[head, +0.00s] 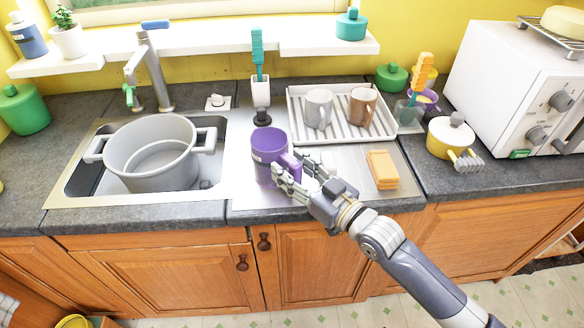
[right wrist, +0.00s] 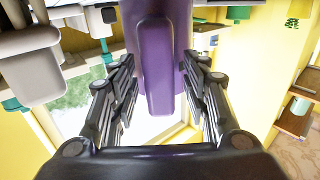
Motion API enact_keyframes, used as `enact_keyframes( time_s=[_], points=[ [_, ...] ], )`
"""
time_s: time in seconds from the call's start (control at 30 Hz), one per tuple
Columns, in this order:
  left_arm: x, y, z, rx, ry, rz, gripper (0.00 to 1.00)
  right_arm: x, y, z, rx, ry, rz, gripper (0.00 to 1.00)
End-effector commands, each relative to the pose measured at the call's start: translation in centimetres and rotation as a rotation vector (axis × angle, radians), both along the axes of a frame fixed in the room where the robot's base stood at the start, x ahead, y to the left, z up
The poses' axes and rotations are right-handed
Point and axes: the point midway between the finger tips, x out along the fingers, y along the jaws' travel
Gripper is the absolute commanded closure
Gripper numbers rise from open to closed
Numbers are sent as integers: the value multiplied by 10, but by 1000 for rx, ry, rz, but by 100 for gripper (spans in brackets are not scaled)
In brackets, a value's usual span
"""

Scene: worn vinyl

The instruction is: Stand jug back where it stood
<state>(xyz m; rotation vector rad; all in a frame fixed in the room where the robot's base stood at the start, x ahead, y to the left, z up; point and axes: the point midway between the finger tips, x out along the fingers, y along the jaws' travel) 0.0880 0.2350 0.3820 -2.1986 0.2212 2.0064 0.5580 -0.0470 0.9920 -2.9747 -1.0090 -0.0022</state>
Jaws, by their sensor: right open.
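The purple jug (head: 266,150) stands upright on the metal drainer to the right of the sink bowl, its handle pointing right and toward me. My right gripper (head: 290,173) is at the handle with its fingers apart. In the right wrist view the purple handle (right wrist: 159,75) lies between the two open fingers (right wrist: 160,105), with a gap showing on both sides. My left gripper is in neither view.
A large grey pot (head: 153,150) sits in the sink (head: 75,190). A white dish rack (head: 352,141) with two mugs stands behind right. Orange sponges (head: 382,168) lie right of my gripper. A yellow pan (head: 447,140) and white oven (head: 505,95) are further right.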

Motion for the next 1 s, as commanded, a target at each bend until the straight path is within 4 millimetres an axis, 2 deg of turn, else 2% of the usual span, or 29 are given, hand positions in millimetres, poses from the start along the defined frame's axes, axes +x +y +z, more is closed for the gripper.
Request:
enact_keyframes(
  time_s=[1.0],
  points=[
    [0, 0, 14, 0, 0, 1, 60, -33, -26, 0, -1, 1, -1, 57]
  ],
)
